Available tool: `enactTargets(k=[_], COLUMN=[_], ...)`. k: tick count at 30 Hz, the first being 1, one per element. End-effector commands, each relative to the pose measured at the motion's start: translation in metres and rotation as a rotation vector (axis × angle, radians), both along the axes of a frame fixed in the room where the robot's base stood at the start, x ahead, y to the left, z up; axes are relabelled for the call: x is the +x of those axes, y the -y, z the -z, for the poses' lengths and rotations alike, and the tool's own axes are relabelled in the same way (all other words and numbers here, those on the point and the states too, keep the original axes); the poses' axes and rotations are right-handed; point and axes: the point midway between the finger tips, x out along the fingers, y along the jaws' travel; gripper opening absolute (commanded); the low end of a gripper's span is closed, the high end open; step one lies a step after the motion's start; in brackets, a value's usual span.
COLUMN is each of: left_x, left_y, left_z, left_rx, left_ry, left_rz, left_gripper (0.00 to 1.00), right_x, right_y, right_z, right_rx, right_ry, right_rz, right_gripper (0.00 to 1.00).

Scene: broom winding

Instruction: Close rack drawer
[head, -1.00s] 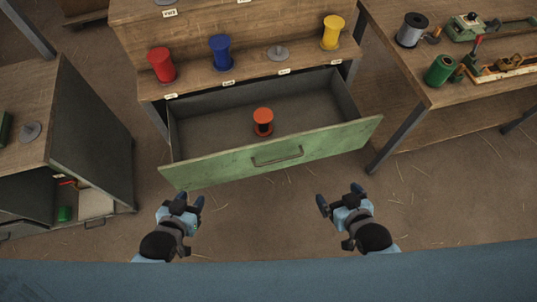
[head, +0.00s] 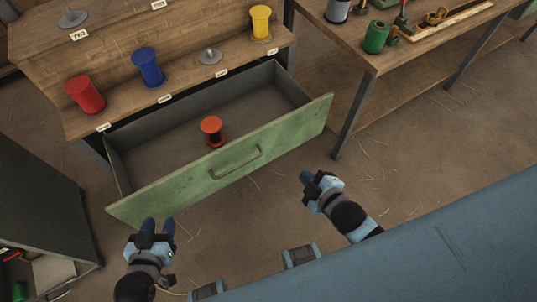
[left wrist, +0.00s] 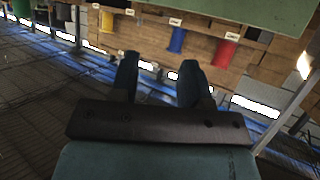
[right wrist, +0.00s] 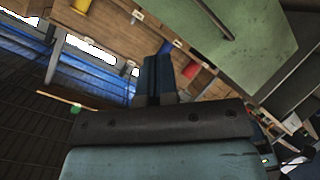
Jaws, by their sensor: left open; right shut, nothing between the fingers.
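The rack drawer (head: 230,176) is pulled out from the rack, with a green front and a metal bar handle (head: 236,163). An orange-red spool (head: 212,131) stands inside it. My left gripper (head: 158,226) is open and empty, just in front of the drawer front's left end; its two fingers show apart in the left wrist view (left wrist: 158,80). My right gripper (head: 306,178) is shut and empty, in front of the drawer's right part and apart from it. In the right wrist view its fingers (right wrist: 157,75) are together, with the green drawer front (right wrist: 245,40) above right.
The wooden rack (head: 180,70) holds red (head: 86,95), blue (head: 148,68) and yellow (head: 260,22) spools on its shelf above the drawer. A workbench (head: 372,60) stands at the right and a dark cabinet (head: 40,215) at the left. Floor is bare in front of the drawer.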

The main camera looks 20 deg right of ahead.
Motion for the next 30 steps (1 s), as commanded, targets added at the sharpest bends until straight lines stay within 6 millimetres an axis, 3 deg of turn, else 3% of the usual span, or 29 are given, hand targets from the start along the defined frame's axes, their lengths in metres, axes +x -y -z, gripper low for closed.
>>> enactTargets(k=[1,12,18,24,30], left_x=[0.004,0.02,0.02,0.019,0.019], left_y=[0.004,0.028,0.037,0.04,0.04], left_z=[0.027,0.067,0.079,0.078,0.075], left_rx=[-0.016,-0.136,-0.194,-0.222,-0.221], left_ry=[0.027,0.197,0.27,0.304,0.301], left_rz=[0.006,0.042,0.061,0.07,0.07], left_gripper=[0.43,0.43,0.43,0.43,0.43], right_x=[0.008,0.047,0.058,0.063,0.067], right_y=[0.002,0.007,0.004,0.002,0.001], right_z=[0.031,0.097,0.121,0.127,0.123], right_rx=[-0.141,-1.288,-1.84,-2.121,-2.159], right_ry=[0.063,0.484,0.632,0.687,0.693], right_rz=[-0.056,-0.39,-0.476,-0.504,-0.507], right_gripper=[0.0,0.0,0.0,0.0,0.0])
